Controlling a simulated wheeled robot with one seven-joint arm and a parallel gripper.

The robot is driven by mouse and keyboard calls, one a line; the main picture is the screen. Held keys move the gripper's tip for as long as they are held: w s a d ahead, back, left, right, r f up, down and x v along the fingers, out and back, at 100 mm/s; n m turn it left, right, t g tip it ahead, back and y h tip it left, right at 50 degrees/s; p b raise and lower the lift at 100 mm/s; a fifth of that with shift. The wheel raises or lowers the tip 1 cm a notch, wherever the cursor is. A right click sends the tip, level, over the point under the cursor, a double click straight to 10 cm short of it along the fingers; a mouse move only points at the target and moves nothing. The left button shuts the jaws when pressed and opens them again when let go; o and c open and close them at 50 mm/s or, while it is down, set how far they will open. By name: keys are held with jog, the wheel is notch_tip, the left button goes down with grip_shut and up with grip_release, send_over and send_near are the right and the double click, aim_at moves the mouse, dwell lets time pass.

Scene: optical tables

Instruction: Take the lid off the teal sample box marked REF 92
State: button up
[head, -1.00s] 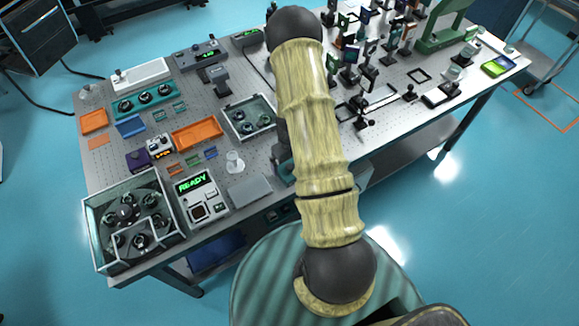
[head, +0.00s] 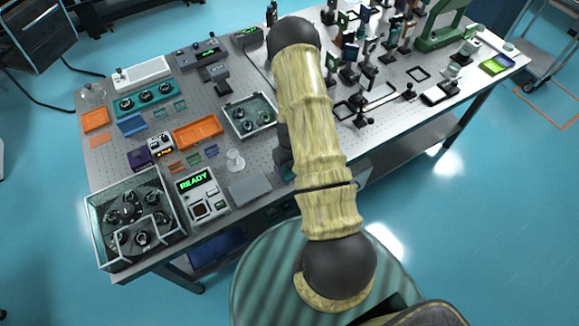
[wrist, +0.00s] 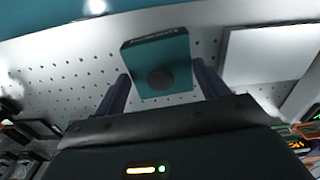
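The teal sample box (wrist: 181,58) shows in the wrist view, with a dark round knob (wrist: 160,79) on its lid. Marking on its far side face is too small to read. My gripper (wrist: 162,86) is over the box, with its two dark fingers apart, one at each side of the lid and knob. No finger is seen closed on the knob. In the head view my arm hides the gripper and most or all of the box.
A flat grey plate (head: 249,189) lies beside the box and shows pale in the wrist view (wrist: 266,58). A glass beaker (head: 235,161), a device reading READY (head: 203,196) and a tray of dark parts (head: 236,127) stand nearby. Optics crowd the table's right half.

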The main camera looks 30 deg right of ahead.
jog(key=c, duration=0.4)
jog(key=shift+c, duration=0.2)
notch_tip(320, 180, up, 10)
jog(key=b, duration=0.3)
jog(key=shift+b, duration=0.3)
